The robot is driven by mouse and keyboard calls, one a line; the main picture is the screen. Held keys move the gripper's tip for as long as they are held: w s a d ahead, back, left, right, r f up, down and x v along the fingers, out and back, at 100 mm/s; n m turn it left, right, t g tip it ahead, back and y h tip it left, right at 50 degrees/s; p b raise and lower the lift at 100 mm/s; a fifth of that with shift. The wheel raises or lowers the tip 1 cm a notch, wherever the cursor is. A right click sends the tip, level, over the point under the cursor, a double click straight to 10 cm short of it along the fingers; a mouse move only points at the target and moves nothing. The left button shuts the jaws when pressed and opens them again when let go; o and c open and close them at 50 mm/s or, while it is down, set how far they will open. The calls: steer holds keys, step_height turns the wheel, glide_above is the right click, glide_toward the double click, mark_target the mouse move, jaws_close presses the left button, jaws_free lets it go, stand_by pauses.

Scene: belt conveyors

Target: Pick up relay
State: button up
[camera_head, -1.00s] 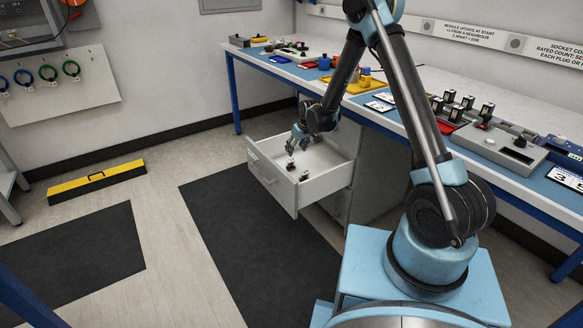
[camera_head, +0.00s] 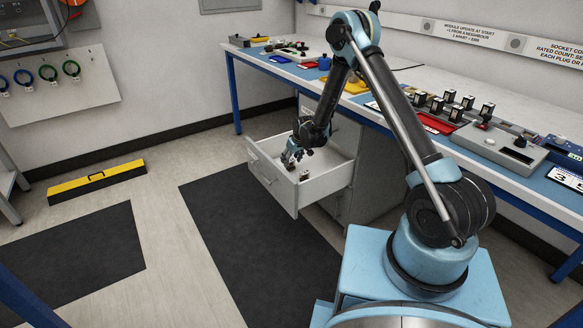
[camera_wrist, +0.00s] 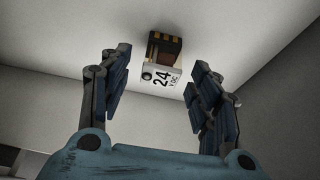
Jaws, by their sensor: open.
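A relay (camera_wrist: 164,58) with a dark brown body and a white face marked "24 V DC" lies in the open white drawer (camera_head: 325,191). In the wrist view it is just ahead of and between the spread fingers of my gripper (camera_wrist: 160,76), not clasped. In the head view my gripper (camera_head: 289,159) is open, pointing down inside the drawer near its front panel. The spot under my fingers is hidden in the head view.
The drawer's walls stand close around my gripper. The long workbench (camera_head: 558,205) behind holds several black modules, a yellow tray (camera_head: 355,86) and a grey socket unit (camera_head: 498,148). A black mat (camera_head: 240,220) covers clear floor before the drawer.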

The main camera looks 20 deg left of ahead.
mark_target(291, 160)
steer(key=shift+x, duration=0.9)
steer(key=shift+c, duration=0.3)
steer(key=c, duration=1.1)
steer(key=shift+r, duration=0.1)
step_height(291, 160, up, 10)
steer(key=shift+f, duration=0.1)
